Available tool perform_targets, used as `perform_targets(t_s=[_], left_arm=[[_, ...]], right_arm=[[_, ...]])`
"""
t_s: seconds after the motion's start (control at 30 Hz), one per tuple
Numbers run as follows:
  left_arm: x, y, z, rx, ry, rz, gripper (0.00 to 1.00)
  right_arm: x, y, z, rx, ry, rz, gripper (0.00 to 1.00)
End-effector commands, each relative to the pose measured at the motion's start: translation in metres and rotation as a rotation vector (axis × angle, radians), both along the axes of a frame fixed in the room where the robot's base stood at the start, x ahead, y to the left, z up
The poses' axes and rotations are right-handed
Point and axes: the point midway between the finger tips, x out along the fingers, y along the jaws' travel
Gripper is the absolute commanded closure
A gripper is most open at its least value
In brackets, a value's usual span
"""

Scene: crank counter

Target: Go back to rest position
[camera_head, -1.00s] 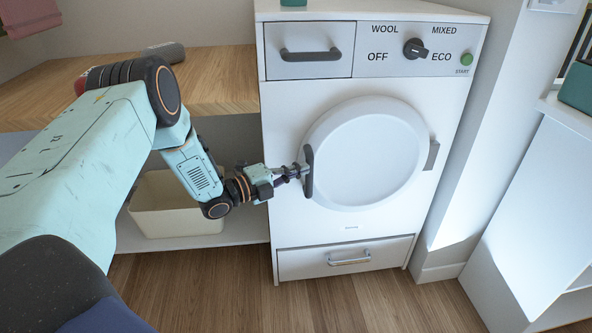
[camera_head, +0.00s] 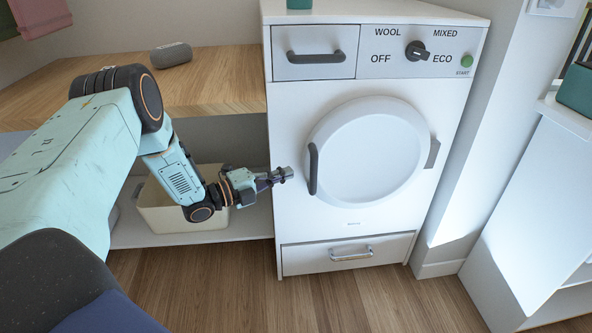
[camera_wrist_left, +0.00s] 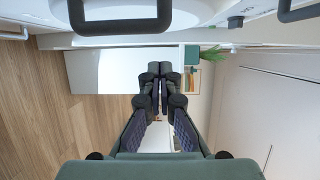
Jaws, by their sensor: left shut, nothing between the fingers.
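My left gripper (camera_head: 282,175) is shut and empty, just left of the washing machine's (camera_head: 350,232) round door. It is apart from the dark vertical door handle (camera_head: 313,168). The white door (camera_head: 368,150) looks closed. In the left wrist view, my left gripper's fingers (camera_wrist_left: 160,80) are together with nothing between them. A dark handle (camera_wrist_left: 120,24) shows at the top of that view. My right gripper is not in view.
A wooden counter (camera_head: 215,82) with a grey cylindrical object (camera_head: 171,55) is at the left. A cream bin (camera_head: 180,215) stands on the shelf below, partly behind my left arm. A white cabinet (camera_head: 530,190) stands at the right. Wooden floor (camera_head: 240,285) is clear in front.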

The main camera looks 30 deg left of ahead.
Motion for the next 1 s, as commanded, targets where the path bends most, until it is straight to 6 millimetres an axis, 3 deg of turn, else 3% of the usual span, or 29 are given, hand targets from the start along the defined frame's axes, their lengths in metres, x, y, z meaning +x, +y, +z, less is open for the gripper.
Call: perform_targets(t_s=[0.3, 0.73, 0.87, 1.0], left_arm=[[-0.025, 0.030, 0.001, 0.000, 0.000, 0.003, 1.00], [-0.031, 0.034, 0.000, -0.011, 0.007, 0.001, 1.00], [-0.029, 0.037, -0.005, -0.079, 0.069, 0.018, 1.00], [-0.028, 0.048, -0.021, -0.242, 0.213, 0.125, 1.00]], right_arm=[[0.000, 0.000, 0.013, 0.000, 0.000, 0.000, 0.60], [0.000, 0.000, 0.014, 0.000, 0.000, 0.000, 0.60], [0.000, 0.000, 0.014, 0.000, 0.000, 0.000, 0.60], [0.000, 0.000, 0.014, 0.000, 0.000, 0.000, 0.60]])
